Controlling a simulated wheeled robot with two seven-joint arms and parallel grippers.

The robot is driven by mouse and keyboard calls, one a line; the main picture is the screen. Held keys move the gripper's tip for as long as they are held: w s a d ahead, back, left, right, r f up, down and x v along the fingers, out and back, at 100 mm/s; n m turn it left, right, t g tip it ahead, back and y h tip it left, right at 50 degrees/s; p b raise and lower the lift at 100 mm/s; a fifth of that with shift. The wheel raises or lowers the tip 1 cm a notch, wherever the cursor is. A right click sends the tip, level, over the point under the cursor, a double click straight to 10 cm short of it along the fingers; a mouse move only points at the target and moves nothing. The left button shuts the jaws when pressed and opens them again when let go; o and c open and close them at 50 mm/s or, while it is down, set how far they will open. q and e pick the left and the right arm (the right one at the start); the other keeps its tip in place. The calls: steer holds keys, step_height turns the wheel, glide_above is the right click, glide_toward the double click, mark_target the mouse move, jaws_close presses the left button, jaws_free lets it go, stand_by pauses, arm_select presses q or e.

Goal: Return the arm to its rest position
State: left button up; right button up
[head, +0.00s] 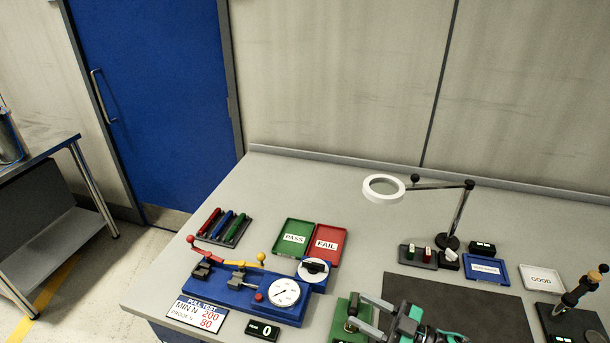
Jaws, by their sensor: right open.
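My right gripper (372,316) comes in at the bottom edge, right of centre. Its two grey fingers point left and stand apart, with a gap between them. It is over or beside a green block (342,318) with a post on it; I cannot tell whether they touch. No object shows between the fingers. The rest of this arm is cut off by the bottom edge. My left gripper is not in view.
A blue pull-test rig (240,296) with a dial stands left of the gripper. Green PASS (293,239) and red FAIL (328,243) trays lie behind. A ring lamp (384,188) overhangs the bench. A dark mat (470,305) is largely bare. A hand press (572,300) stands right.

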steer(key=s+d+f+m+t+h, duration=0.1)
steer(key=d+f+m+h, duration=0.1)
steer(key=m+h, duration=0.2)
steer(key=s+d+f+m+h, duration=0.1)
steer(key=d+f+m+h, duration=0.1)
steer(key=h, duration=0.4)
steer(key=s+d+f+m+t+h, duration=0.1)
steer(key=s+d+f+m+h, duration=0.1)
steer(key=m+h, duration=0.4)
steer(key=shift+s+d+t, duration=0.1)
steer(key=shift+d+t, duration=0.2)
steer(key=shift+d, duration=0.45)
steer(key=s+d+f+g+h, duration=0.15)
steer(key=s+g, duration=0.25)
steer(key=s, duration=0.4)
steer(key=s+d+f+g, duration=0.1)
steer(key=s+f+g, duration=0.25)
steer(key=s, duration=0.45)
step_height(320, 180, down, 31)
steer(key=s+g, duration=0.1)
steer(key=g, duration=0.1)
steer(key=s+d+f+g, duration=0.1)
steer(key=s+d+f, duration=0.2)
steer(key=s+f, duration=1.5)
steer(key=shift+s+d, duration=0.15)
steer(key=shift+s, duration=0.35)
